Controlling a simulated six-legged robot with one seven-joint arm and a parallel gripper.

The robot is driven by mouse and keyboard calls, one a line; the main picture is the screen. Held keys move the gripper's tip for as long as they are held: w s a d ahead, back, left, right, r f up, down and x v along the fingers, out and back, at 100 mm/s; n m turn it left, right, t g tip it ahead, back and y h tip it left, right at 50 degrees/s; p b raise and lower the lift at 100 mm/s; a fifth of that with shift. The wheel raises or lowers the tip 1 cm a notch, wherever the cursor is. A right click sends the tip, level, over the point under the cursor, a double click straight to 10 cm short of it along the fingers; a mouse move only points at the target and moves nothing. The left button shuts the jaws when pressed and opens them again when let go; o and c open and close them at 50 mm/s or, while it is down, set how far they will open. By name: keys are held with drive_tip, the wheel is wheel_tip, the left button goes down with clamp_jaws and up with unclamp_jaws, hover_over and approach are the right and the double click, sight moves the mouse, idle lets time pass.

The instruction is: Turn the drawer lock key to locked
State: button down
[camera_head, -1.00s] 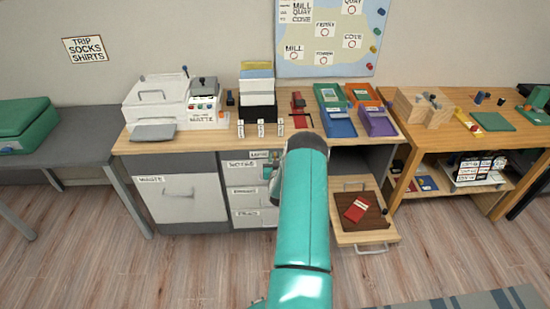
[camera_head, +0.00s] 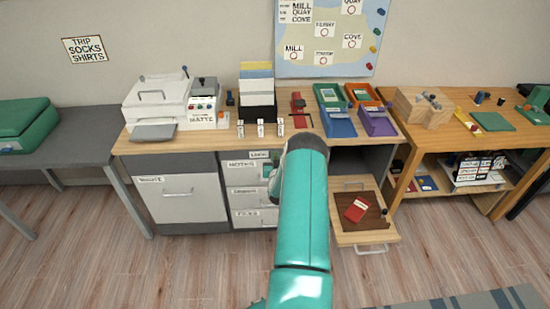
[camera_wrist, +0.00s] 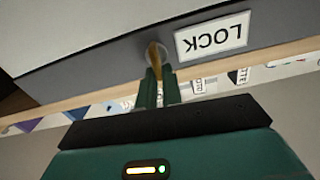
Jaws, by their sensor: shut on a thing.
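The brass key (camera_wrist: 153,54) stands in a round lock in the grey cabinet front, in the wrist view. The LOCK label (camera_wrist: 212,37) is beside it, upside down in this view. My gripper (camera_wrist: 158,88) is shut on the key, with its two green fingers close together around it. The key's exact angle is hard to judge. In the head view, the LOCK label (camera_head: 259,155) is above the NOTES drawer (camera_head: 238,175), on the drawer stack. My arm hides the right part of the stack, and the key cannot be made out there.
An open wooden drawer (camera_head: 348,238) with a red item stands out to the right of my arm. A printer-like machine (camera_head: 155,108), paper trays and coloured boxes stand on the desktop above. The floor (camera_head: 170,265) at the front left is clear.

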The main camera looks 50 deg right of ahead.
drive_tip(key=shift+s+d+f+m, duration=0.2)
drive_tip(key=shift+f+m, duration=0.1)
drive_tip(key=shift+m, duration=2.6)
drive_tip(key=shift+s+d+f+m, duration=0.2)
drive_tip(key=shift+f+m, duration=0.1)
drive_tip(key=shift+m, duration=2.6)
drive_tip(key=shift+s+d+f+m, duration=0.2)
drive_tip(key=shift+f+m, duration=0.1)
drive_tip(key=shift+m, duration=2.6)
drive_tip(key=shift+a, duration=0.1)
drive_tip(key=c, duration=1.6)
unclamp_jaws()
drive_tip(key=shift+o, duration=0.2)
